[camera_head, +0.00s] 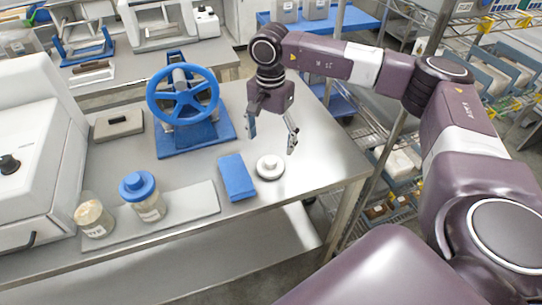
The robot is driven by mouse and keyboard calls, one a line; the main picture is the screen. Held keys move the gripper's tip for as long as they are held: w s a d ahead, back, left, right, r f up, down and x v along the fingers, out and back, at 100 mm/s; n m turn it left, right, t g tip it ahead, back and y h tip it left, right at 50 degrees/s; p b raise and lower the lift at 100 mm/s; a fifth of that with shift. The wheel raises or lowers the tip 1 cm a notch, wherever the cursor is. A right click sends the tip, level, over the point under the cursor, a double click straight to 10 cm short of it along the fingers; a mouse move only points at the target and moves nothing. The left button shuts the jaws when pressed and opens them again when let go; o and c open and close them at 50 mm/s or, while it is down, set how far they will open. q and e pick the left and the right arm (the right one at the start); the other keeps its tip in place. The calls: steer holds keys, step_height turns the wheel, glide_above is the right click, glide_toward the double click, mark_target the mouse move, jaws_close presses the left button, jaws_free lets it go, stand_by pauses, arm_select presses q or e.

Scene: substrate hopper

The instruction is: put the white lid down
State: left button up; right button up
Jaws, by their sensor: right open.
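The white lid (270,167) lies flat on the steel table, near its right side, with its round knob facing up. My right gripper (273,137) is open above and just behind the lid, its two fingers spread apart and pointing down. Nothing is between the fingers, and the gripper looks clear of the lid. My left gripper is not in the head view.
A blue block (236,177) lies just left of the lid. A blue handwheel device (184,98) stands behind it. A blue-lidded jar (142,196) and an open jar (94,218) stand at the front left. Bare table (320,160) lies right of the lid.

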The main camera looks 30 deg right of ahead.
step_height(320, 180, up, 3)
steer(key=shift+r, duration=0.2)
stand_by(0.5)
